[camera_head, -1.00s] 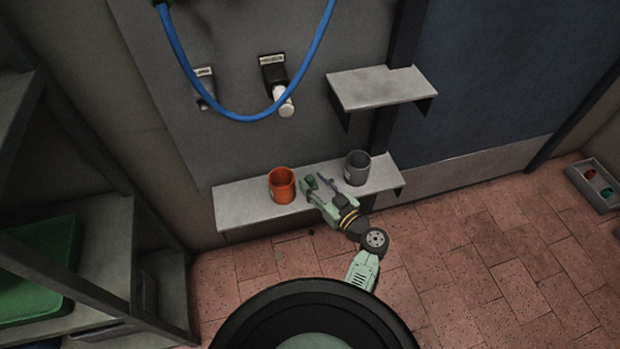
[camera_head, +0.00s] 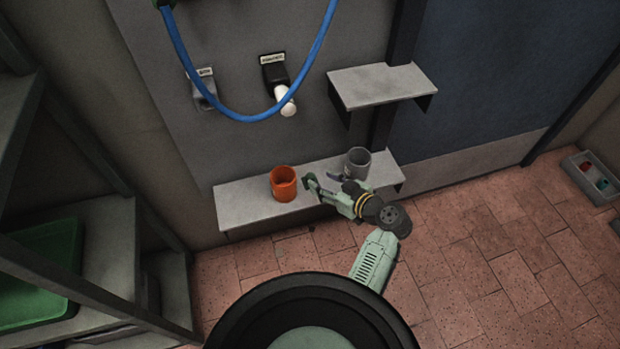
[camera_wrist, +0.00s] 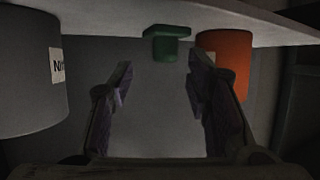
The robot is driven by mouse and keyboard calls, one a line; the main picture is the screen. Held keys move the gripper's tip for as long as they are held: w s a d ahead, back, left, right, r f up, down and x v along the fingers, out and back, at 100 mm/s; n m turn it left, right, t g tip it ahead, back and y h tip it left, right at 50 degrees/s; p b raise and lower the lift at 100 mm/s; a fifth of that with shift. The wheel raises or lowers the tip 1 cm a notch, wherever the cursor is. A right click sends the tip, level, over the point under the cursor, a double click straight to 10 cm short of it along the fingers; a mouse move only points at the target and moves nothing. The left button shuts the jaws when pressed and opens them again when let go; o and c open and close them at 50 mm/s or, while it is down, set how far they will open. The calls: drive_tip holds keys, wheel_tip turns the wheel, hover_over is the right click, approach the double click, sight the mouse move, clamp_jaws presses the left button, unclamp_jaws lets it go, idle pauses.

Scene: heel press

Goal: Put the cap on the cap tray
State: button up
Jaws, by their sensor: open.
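A small dark green cap (camera_wrist: 167,43) is on the wall shelf between the two cups, and it also shows in the head view (camera_head: 310,181). In the wrist view it appears ahead of and between my fingers, with a gap to them. My gripper (camera_wrist: 158,82) is open and empty, its purple fingers spread; in the head view it is low over the shelf, right of the cap.
An orange cup (camera_head: 284,186) stands left of the cap and a grey cup (camera_head: 357,164) right of it on the shelf (camera_head: 240,208). An empty upper shelf (camera_head: 382,87) is above right. A blue hose (camera_head: 250,118) hangs on the wall. A green tray (camera_head: 40,270) sits on the left rack.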

sight(313, 177)
drive_tip(key=x, duration=0.1)
drive_tip(key=p+x, duration=0.1)
drive_tip(key=x, duration=0.3)
drive_tip(key=shift+a+r, duration=0.2)
drive_tip(key=shift+r, duration=0.05)
drive_tip(key=shift+w+a+f+p, duration=0.2)
drive_tip(key=shift+w+f+p, duration=0.05)
drive_tip(key=shift+p, duration=0.05)
drive_tip(key=shift+f, duration=0.1)
clamp_jaws()
